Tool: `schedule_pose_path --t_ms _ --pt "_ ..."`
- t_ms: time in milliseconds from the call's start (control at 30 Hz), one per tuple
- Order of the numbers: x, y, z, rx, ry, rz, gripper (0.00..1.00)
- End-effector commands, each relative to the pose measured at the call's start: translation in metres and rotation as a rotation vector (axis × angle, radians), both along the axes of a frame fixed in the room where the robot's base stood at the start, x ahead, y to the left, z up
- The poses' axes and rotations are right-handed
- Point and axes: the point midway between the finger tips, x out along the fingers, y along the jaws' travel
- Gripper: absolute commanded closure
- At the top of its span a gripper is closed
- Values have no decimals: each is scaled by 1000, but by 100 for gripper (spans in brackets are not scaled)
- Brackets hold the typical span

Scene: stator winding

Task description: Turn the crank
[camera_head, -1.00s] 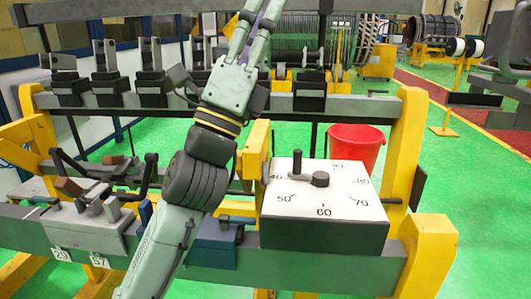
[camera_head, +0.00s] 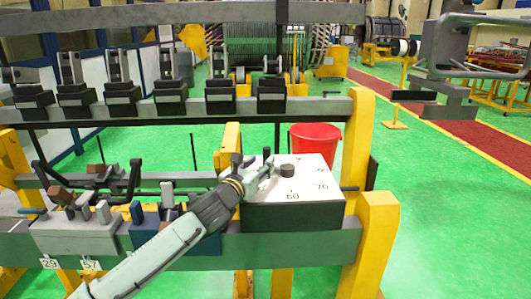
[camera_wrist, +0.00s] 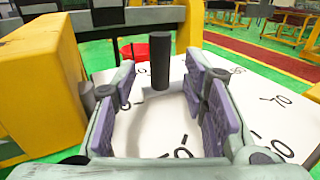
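The crank's upright dark handle (camera_head: 266,155) stands on the white-topped dial box (camera_head: 318,168), left of the round dark hub (camera_head: 287,171). In the wrist view the handle (camera_wrist: 160,60) is a dark cylinder between the fingertips, with space on both sides. My gripper (camera_head: 264,172) reaches in from the left, low over the dial. In the wrist view my gripper (camera_wrist: 160,80) is open, its purple-padded fingers apart. The hub and arm of the crank are not clear in the wrist view. Dial numbers such as 60 and 70 show in the head view.
A yellow post (camera_head: 227,148) stands close to the left of the dial box. A red bucket (camera_head: 316,142) is behind it. A grey rail with several black clamps (camera_head: 220,98) runs across behind. A grey block (camera_head: 75,232) sits on the front beam at left.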

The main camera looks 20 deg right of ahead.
Motion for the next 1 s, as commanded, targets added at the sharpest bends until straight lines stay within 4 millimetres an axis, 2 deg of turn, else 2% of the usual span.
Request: schedule_pose_path --t_ms 100,300,667,1000 --pt "16 -17 4 -3 1 -1 60" --pt "33 -32 2 -3 0 -1 60" --pt "38 -36 1 -2 -1 0 60" --pt "37 -36 1 -3 -1 0 82"
